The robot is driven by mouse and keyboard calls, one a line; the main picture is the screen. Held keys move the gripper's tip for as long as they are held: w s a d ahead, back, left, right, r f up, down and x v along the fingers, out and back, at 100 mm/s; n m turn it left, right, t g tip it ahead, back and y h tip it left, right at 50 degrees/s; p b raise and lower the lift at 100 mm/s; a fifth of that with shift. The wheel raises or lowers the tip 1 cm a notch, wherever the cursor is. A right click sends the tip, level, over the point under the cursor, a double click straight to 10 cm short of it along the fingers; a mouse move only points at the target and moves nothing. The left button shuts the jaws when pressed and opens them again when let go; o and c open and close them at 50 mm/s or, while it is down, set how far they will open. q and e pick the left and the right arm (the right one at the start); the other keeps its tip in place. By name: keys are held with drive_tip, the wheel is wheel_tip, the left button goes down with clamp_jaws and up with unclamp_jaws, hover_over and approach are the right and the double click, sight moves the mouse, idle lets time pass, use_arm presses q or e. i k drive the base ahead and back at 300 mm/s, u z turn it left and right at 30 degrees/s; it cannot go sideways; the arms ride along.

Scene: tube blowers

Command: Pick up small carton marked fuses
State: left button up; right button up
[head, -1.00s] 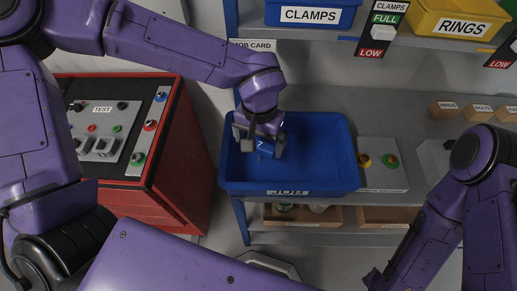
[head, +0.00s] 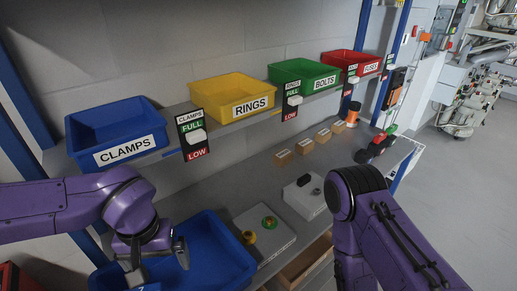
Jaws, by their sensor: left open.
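Several small brown cartons stand in a row on the grey bench, and their labels are too small to read, so I cannot tell which is marked fuses. The nearest carton (head: 283,158) is at the left end of the row, and the farthest carton (head: 338,127) is at the right end. My left gripper (head: 157,262) is open over the blue tray (head: 222,252) at lower left, well away from the cartons. A small blue piece with a pale label (head: 140,286) shows below it at the picture's edge. My right arm comes in at lower right; its gripper is out of view.
On the shelf above stand bins marked clamps (head: 118,135), rings (head: 235,95), bolts (head: 303,75) and fuses (head: 350,65).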

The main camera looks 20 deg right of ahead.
sight(322, 137)
drive_tip(key=z, duration=1)
